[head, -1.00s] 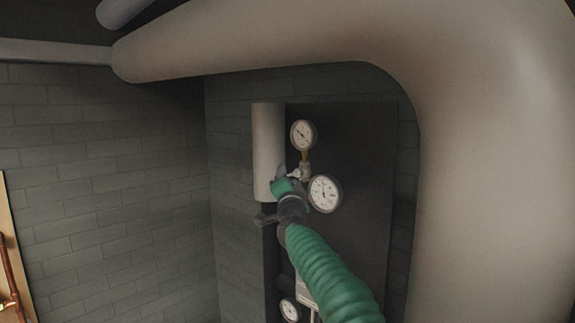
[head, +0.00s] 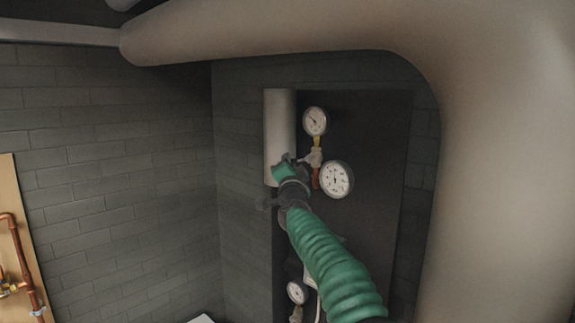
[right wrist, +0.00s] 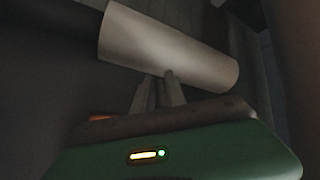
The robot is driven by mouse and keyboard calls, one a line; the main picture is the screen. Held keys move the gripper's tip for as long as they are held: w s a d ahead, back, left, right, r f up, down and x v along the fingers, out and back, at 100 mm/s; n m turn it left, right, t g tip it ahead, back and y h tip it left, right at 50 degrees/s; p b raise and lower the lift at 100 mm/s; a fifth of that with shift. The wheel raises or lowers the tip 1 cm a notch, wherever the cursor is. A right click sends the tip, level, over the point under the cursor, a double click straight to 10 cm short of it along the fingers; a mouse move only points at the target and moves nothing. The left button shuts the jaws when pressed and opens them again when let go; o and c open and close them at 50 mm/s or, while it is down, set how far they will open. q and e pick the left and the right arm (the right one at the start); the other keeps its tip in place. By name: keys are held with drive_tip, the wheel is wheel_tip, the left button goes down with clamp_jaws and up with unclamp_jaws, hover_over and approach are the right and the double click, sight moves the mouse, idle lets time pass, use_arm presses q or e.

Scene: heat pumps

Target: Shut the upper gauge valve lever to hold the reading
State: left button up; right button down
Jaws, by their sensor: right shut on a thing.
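The upper gauge (head: 315,121) is a white round dial on a short brass stem. The pale upper gauge valve (head: 315,157) sits just below it, with a larger dial (head: 336,179) beneath it to the right. My right gripper (head: 288,163) reaches up from below on its green arm and is at the valve's left side, shut on what looks like the valve lever. The lever is mostly hidden, and its angle cannot be told. The right wrist view shows the two fingers (right wrist: 158,92) close together in front of a pale cylinder. My left gripper is not in view.
A thick beige pipe (head: 500,180) bends over the top and down the right side. A small gauge (head: 297,292) is lower down. Copper piping (head: 20,255) is at far left.

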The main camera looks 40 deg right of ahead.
drive_tip(key=m+h+b, duration=0.1)
drive_tip(key=b, duration=0.1)
drive_tip(key=m+b, duration=0.1)
drive_tip(key=b, duration=0.1)
drive_tip(key=shift+s+d+r+t+h, duration=0.1)
drive_tip(key=shift+d+r+t+h, duration=0.1)
drive_tip(key=shift+t+h, duration=0.15)
drive_tip(key=shift+r+m+h+b, duration=0.35)
drive_tip(key=shift+m+h, duration=0.1)
drive_tip(key=shift+m, duration=0.15)
drive_tip(key=shift+r+m+h, duration=0.35)
drive_tip(key=shift+m+h, duration=0.05)
drive_tip(key=shift+r, duration=0.1)
drive_tip(key=c, duration=1.5)
unclamp_jaws()
drive_tip(key=shift+c, duration=0.2)
drive_tip(key=shift+o, duration=0.8)
drive_tip(key=shift+s+d, duration=0.15)
drive_tip(key=shift+d+f, duration=0.25)
